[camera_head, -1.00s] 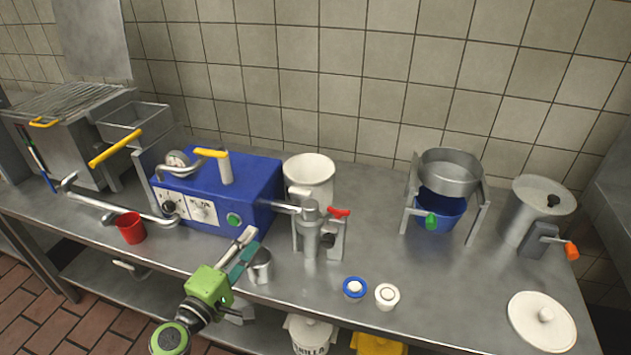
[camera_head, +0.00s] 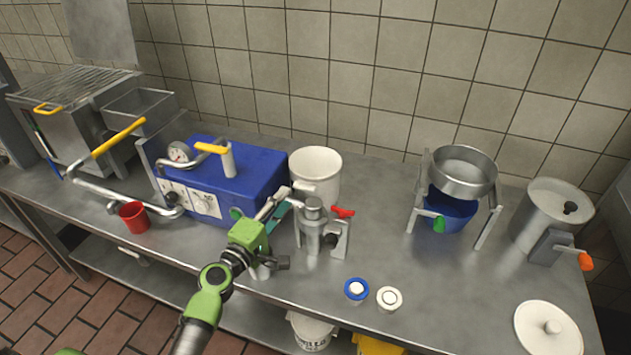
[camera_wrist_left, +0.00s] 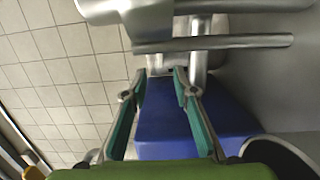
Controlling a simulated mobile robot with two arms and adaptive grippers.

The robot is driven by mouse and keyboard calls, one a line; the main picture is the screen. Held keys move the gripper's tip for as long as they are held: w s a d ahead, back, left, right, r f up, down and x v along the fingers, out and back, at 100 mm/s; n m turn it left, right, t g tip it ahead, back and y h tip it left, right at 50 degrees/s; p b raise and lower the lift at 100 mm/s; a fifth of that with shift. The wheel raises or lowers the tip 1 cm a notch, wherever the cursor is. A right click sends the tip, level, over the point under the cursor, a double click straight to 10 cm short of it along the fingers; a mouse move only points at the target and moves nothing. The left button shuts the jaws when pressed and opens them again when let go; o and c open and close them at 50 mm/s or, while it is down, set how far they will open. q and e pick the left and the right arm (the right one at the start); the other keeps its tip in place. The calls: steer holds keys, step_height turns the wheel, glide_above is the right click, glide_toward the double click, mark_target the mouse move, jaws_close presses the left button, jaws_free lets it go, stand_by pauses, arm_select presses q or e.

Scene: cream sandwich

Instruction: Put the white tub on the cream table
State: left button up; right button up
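A white tub (camera_head: 315,172) stands upright on the steel table (camera_head: 455,290), behind the metal spout assembly (camera_head: 313,225) and right of the blue machine (camera_head: 240,180). My left gripper (camera_head: 281,201) is in front of the machine's right end, left of the spout and nearer than the tub. In the left wrist view its teal-padded fingers (camera_wrist_left: 158,75) are apart with nothing clearly held. Metal pipework and the blue machine (camera_wrist_left: 185,120) lie beyond them. I cannot make out the tub for certain there. My right gripper is not in view.
A red cup (camera_head: 133,217) stands at the front left. Two small round lidded items, one blue-rimmed (camera_head: 356,290) and one white (camera_head: 389,299), lie near the front edge. A blue bowl (camera_head: 450,210) sits under a metal pan. A white lid (camera_head: 548,328) lies at right.

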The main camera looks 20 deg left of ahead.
mark_target(295, 187)
arm_select(q)
steer(key=w, duration=0.3)
steer(key=w+d, duration=0.1)
steer(key=w, duration=0.1)
steer(key=shift+w+f+p, duration=0.1)
steer(key=shift+w+p, duration=0.1)
steer(key=shift+p, duration=0.1)
jaws_close()
